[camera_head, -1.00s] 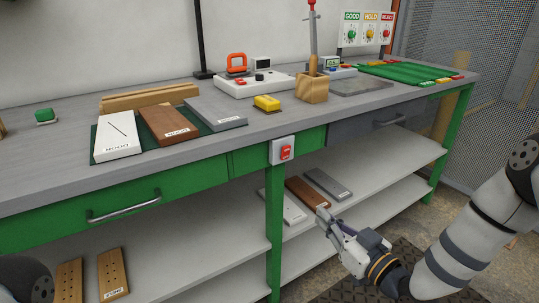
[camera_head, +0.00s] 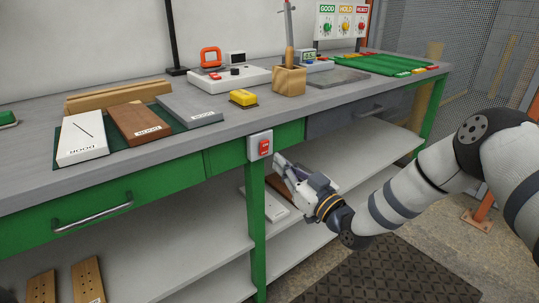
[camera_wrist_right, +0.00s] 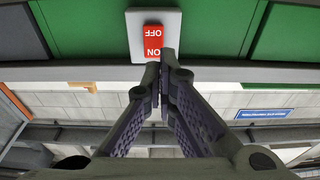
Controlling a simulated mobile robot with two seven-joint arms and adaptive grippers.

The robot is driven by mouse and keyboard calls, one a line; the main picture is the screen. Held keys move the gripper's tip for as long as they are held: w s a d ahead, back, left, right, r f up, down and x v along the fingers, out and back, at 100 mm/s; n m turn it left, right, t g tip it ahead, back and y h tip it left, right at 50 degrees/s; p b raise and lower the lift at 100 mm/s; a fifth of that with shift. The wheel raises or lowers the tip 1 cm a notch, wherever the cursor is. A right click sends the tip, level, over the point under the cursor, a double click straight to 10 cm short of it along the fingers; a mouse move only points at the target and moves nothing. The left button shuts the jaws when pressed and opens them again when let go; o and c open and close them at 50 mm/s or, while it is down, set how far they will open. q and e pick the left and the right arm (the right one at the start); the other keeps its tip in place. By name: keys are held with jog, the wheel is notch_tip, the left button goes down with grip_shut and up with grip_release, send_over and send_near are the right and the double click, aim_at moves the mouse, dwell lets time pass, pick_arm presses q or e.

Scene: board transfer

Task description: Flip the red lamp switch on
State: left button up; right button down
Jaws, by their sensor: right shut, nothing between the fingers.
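The red lamp switch (camera_head: 264,147) sits on a white plate on the green front of the bench, above a green leg. In the right wrist view the red switch (camera_wrist_right: 153,39) appears upside down, with OFF and ON lettering; the ON end lies closest to my fingertips. My right gripper (camera_head: 277,163) is shut and empty, just right of and below the switch in the head view. In the wrist view its fingertips (camera_wrist_right: 162,62) overlap the lower edge of the switch plate; I cannot tell whether they touch it. My left gripper is out of view.
The bench top (camera_head: 226,133) carries labelled boards, a yellow block (camera_head: 243,97), a wooden holder (camera_head: 289,80) and a white device. A drawer handle (camera_head: 92,216) sticks out at left. Lower shelves hold more boards.

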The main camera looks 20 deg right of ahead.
aim_at(263, 144)
jog(key=x, duration=0.5)
jog(key=shift+w, duration=0.15)
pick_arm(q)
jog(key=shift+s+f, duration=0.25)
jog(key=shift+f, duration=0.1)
pick_arm(e)
jog(key=shift+w+a+r, duration=0.1)
jog(key=shift+r, duration=0.1)
jog(key=shift+w+a+r+g+h+p, duration=0.1)
jog(key=shift+w+r+g+h+p, duration=0.05)
jog(key=shift+r+g+p, duration=0.3)
jog(key=shift+w+r+g+h+p, duration=0.15)
jog(key=shift+r+g+p, duration=0.2)
jog(key=shift+r+p, duration=0.15)
jog(key=shift+f+g, duration=0.35)
jog(key=shift+g, duration=0.05)
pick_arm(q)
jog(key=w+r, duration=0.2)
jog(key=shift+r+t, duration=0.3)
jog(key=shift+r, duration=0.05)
